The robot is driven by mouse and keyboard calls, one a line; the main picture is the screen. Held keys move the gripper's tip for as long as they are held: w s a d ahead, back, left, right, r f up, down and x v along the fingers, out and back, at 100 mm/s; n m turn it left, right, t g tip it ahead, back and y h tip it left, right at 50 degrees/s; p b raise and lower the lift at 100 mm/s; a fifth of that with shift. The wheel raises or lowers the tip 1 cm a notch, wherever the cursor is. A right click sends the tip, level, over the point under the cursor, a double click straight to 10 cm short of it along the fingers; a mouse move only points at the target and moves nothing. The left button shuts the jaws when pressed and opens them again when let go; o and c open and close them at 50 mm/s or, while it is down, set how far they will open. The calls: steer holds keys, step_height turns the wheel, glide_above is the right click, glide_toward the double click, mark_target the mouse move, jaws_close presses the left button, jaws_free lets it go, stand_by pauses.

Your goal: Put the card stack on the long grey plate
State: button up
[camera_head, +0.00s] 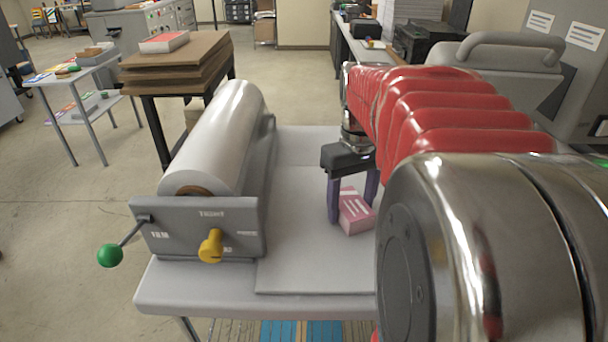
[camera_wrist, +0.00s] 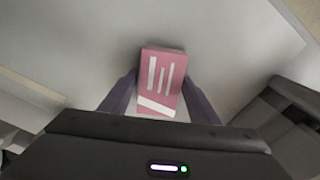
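The card stack (camera_head: 356,213) is a small pink block with white stripes. It also shows in the wrist view (camera_wrist: 162,78), between my fingertips. My gripper (camera_head: 352,207) points down, with one purple finger on each side of the stack. The fingertips (camera_wrist: 161,82) are very close to its sides; I cannot tell whether they press on it. A long, flat grey plate (camera_head: 300,262) lies on the table beside the laminator, beneath the stack. I cannot tell whether the stack's underside touches it.
The laminator (camera_head: 200,220) stands left of the plate, with a large white roll (camera_head: 220,135), a green-knobbed lever (camera_head: 110,255) and a yellow knob (camera_head: 210,247). Behind it, a dark table carries brown boards (camera_head: 175,70). A grey machine (camera_head: 500,65) stands at the back right.

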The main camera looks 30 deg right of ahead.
steer(key=shift+o, duration=1.3)
step_height(320, 180, up, 14)
steer(key=shift+f, duration=0.15)
